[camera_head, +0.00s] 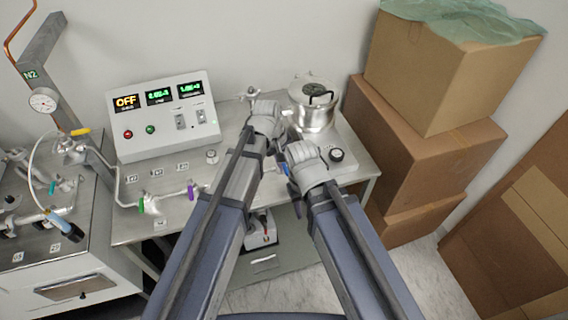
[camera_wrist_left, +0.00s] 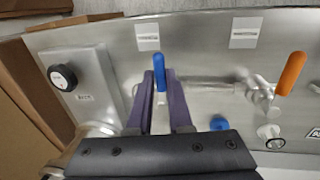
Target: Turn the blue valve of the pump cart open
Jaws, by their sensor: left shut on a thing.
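The blue valve handle (camera_wrist_left: 158,65) shows in the left wrist view, upright in the picture, above the steel top of the pump cart (camera_wrist_left: 200,65). My left gripper (camera_wrist_left: 162,84) has its two purple fingers on either side of the handle and is shut on it. A bit of blue (camera_head: 284,169) shows between my arms in the head view. The valve body is mostly hidden by the gripper.
An orange handle (camera_wrist_left: 291,73) and a round blue knob (camera_wrist_left: 219,123) are near the blue handle. A black knob (camera_head: 336,155) and a metal pump vessel (camera_head: 314,112) stand at the right. A display box (camera_head: 160,120) stands behind. Cardboard boxes (camera_head: 425,150) block the right side.

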